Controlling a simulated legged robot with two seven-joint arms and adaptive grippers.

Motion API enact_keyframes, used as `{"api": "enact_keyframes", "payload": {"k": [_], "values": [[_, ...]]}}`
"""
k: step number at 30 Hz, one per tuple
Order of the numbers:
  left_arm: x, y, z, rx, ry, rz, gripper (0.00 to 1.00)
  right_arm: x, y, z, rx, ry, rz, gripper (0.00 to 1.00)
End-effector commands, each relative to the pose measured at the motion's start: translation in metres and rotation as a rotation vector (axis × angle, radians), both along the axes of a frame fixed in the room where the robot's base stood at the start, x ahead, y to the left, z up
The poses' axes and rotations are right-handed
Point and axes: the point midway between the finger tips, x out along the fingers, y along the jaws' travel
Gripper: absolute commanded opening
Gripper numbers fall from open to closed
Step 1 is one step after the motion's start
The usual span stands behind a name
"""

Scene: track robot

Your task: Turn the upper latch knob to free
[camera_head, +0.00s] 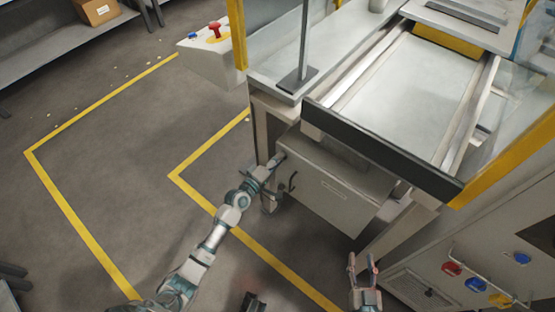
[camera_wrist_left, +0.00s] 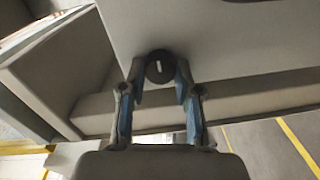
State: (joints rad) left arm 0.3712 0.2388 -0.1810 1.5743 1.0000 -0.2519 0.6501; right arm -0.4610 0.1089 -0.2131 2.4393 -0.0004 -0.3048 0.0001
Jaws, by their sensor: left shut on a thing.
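The upper latch knob (camera_wrist_left: 160,66) is a dark round knob with a light slot mark, on a grey panel in the left wrist view. My left gripper (camera_wrist_left: 158,72) has its two fingers on either side of the knob and is shut on it. In the head view my left gripper (camera_head: 272,165) is at the upper left corner of the grey cabinet door (camera_head: 335,190), and the knob is hidden there. My right gripper (camera_head: 362,268) is open and empty at the lower right, apart from the machine.
A dark bar (camera_head: 380,150) and a conveyor bed (camera_head: 410,85) are above the door. A control box with a red button (camera_head: 215,28) is at upper left. Colored buttons (camera_head: 475,284) are on the lower right panel. The floor at left is largely clear, with yellow lines.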

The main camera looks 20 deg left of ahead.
Motion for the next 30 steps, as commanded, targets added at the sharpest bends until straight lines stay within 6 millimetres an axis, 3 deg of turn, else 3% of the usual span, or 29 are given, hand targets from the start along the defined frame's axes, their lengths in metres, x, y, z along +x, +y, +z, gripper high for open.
{"api": "enact_keyframes", "payload": {"k": [9,10,12,13,23,30], "values": [[-0.002,-0.005,-0.007,0.002,0.015,-0.01,0.0,0.0,0.0,-0.001,0.001,0.001,0.0,0.4],[-0.002,-0.005,-0.007,0.002,0.015,-0.011,0.37,0.0,0.0,-0.001,0.0,0.001,0.0,0.4],[-0.002,-0.004,-0.007,0.001,0.013,-0.01,0.54,0.0,0.0,-0.001,0.001,0.001,0.0,0.4],[-0.002,-0.004,-0.006,0.001,0.013,-0.009,0.57,0.0,0.0,-0.001,0.001,0.002,0.0,0.4],[-0.004,0.0,-0.004,0.0,0.007,-0.004,0.57,-0.002,-0.001,-0.002,-0.005,0.006,0.001,0.4],[-0.041,0.013,-0.003,0.002,0.009,-0.004,0.57,-0.002,-0.001,-0.001,-0.003,0.002,0.0,0.4]]}}
